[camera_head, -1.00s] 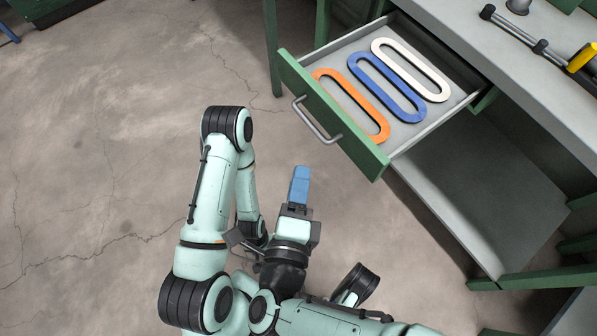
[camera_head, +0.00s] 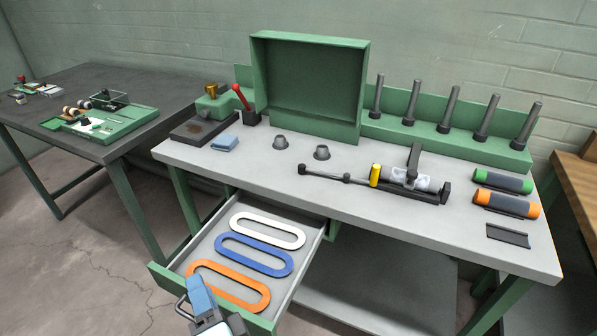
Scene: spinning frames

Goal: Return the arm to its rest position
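My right gripper (camera_head: 199,290) shows at the bottom edge, with its blue finger part pointing up the picture. It overlaps the drawer's front and handle in this view; whether it touches them I cannot tell. The finger part shows as one block, so a gap or a held thing cannot be made out. Most of my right arm is below the picture. My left gripper is not in view. The open drawer (camera_head: 198,246) holds a white (camera_head: 268,218), a blue (camera_head: 233,237) and an orange (camera_head: 208,265) slotted loop, lying flat and apart.
The grey workbench (camera_head: 270,172) carries a green box (camera_head: 311,85), a row of upright posts (camera_head: 448,107), a clamp fixture (camera_head: 415,183) and two cylinders (camera_head: 505,202). A dark table (camera_head: 90,80) stands at left. Floor (camera_head: 90,265) is clear at lower left.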

